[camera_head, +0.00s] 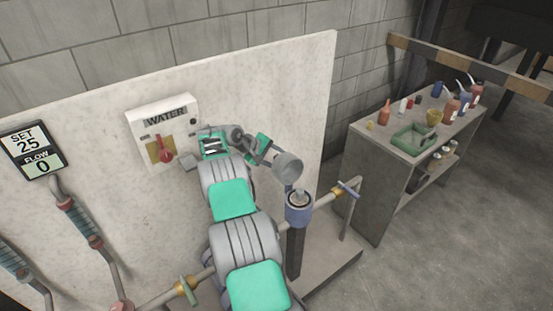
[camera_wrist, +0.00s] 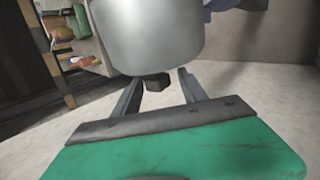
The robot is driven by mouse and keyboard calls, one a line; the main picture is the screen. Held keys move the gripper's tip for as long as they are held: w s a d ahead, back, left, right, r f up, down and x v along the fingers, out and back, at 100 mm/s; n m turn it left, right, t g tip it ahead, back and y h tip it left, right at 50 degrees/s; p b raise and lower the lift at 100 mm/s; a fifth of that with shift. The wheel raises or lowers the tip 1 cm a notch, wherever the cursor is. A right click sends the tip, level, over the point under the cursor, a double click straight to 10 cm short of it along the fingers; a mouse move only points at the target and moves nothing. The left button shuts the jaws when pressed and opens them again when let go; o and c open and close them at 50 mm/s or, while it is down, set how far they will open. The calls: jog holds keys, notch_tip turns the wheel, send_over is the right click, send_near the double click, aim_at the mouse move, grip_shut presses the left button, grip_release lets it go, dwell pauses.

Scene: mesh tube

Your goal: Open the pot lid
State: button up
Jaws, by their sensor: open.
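In the head view a grey, cup-shaped part (camera_head: 288,167) sits tilted just above a blue-collared pot (camera_head: 299,208) on a dark post. I cannot tell for sure whether the grey part is the lid or whether it is joined to the pot. My gripper (camera_head: 270,155) is at the left side of the grey part. In the wrist view a large pale grey cylinder (camera_wrist: 150,35) fills the top middle, with a small dark knob below it. My gripper's fingers (camera_wrist: 158,77) are spread on either side of that knob. The fingertips are partly hidden behind the cylinder.
A white panel (camera_head: 270,90) with a WATER box (camera_head: 165,135) stands behind my arm. A grey shelf unit (camera_head: 365,180) with bottles and a green tray (camera_head: 415,140) stands farther right. Floor is clear at front right.

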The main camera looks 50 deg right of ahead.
jog(key=v, duration=0.7)
jog(key=shift+a+r+b, duration=0.25)
jog(key=shift+a+b, duration=0.05)
jog(key=shift+b, duration=0.1)
